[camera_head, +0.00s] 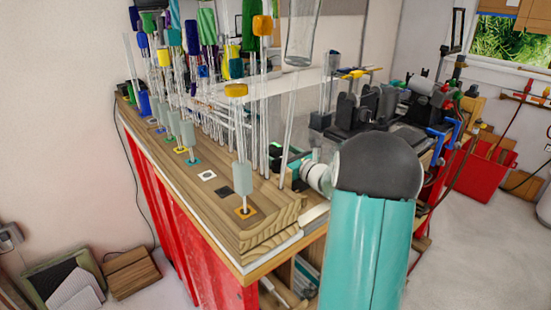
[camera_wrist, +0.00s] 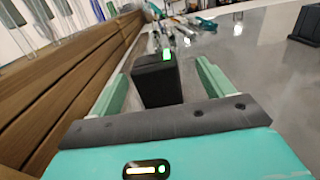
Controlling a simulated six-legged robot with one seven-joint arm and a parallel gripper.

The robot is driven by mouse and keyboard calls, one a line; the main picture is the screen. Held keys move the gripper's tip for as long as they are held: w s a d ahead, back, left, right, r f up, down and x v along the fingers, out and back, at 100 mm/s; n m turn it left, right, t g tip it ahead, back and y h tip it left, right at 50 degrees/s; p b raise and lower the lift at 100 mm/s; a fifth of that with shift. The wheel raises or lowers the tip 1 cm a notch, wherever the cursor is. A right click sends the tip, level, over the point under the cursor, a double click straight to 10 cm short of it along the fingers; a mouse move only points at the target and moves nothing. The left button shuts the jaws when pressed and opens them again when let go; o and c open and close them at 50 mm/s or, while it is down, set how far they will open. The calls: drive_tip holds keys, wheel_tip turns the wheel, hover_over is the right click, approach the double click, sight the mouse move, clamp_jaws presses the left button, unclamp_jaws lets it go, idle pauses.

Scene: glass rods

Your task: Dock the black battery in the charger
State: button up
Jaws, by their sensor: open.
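The black battery (camera_wrist: 157,85), a dark upright block with a lit green patch on its top (camera_wrist: 167,55), stands in the wrist view between the fingers of my gripper (camera_wrist: 162,82). The two pale green fingers are apart, and a gap shows on each side of the block. In the head view a dark thing with a green light (camera_head: 276,149) shows beside the wooden rack, at the end of my turquoise arm; the fingers are hard to make out there. I cannot clearly tell the charger; a small dark thing (camera_wrist: 155,11) lies beyond the battery.
A wooden rack (camera_head: 222,212) with several upright glass rods and coloured tags runs close along the left of my gripper. It also shows in the wrist view (camera_wrist: 75,85). Black equipment (camera_head: 370,108) stands farther back on the bench. Grey bench top right of the battery is clear (camera_wrist: 245,60).

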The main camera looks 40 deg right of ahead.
sight(270, 149)
drive_tip(key=shift+w+a, duration=0.2)
drive_tip(key=shift+w, duration=1.15)
drive_tip(key=shift+w+a, duration=0.2)
drive_tip(key=shift+w, duration=1.15)
drive_tip(key=shift+f, duration=0.1)
drive_tip(key=shift+c, duration=0.4)
drive_tip(key=c, duration=1.3)
wheel_tip(270, 149, up, 10)
drive_tip(key=shift+r, duration=0.1)
